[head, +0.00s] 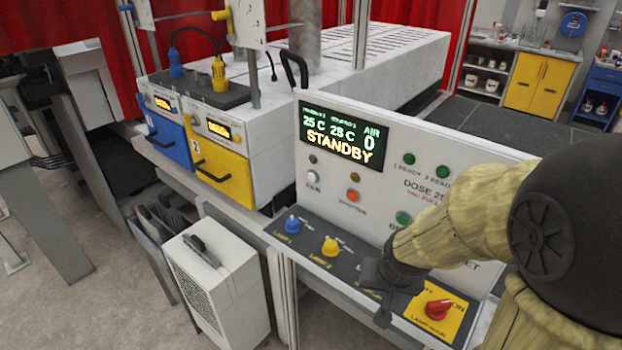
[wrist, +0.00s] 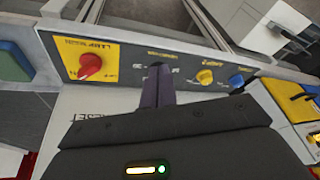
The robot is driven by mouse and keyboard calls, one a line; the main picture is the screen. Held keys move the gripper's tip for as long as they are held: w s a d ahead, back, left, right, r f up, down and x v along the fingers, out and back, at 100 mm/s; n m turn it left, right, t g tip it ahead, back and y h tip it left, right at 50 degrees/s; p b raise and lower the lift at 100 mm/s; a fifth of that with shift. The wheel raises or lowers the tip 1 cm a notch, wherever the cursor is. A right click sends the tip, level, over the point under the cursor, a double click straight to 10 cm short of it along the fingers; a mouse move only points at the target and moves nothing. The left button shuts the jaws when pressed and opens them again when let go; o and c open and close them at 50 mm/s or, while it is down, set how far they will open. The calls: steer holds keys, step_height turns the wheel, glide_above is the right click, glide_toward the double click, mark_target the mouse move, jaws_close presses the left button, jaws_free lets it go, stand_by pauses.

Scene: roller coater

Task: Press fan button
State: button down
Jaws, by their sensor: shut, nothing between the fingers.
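The white control panel (head: 335,185) stands upright at the centre of the head view. On its left side are a small white button (head: 312,177) and an orange button (head: 352,195). The labels under both are too small to read surely, so I cannot confirm which is the fan button. My gripper (head: 382,316) is shut and empty, in front of the panel's lower right part, over the dark sloping ledge. It is to the right of and below the white button. In the wrist view its fingers (wrist: 160,70) are together, between the red and yellow knobs.
The ledge holds a blue knob (head: 292,223), a yellow knob (head: 330,246) and a red knob (head: 438,308). The display (head: 341,136) reads STANDBY, AIR 0. Blue (head: 168,138) and yellow (head: 217,166) drawers stand left. A white box-shaped unit (head: 215,287) stands below. My arm covers the panel's right part.

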mark_target(312, 177)
steer(key=w+a+m+t+y, duration=0.1)
steer(key=w+a+m+t, duration=0.5)
steer(key=w+a+m, duration=0.5)
steer(key=w+a+f+m+t+y, duration=0.1)
steer(key=w+a+m+t, duration=0.6)
steer(key=w+a+m, duration=0.4)
steer(key=w+m, duration=0.1)
steer(key=w, duration=0.5)
steer(key=shift+w, duration=0.1)
steer(key=w+d, duration=0.5)
steer(key=w, duration=0.1)
steer(key=shift+w+d+p, duration=0.15)
steer(key=shift+w+p, duration=0.15)
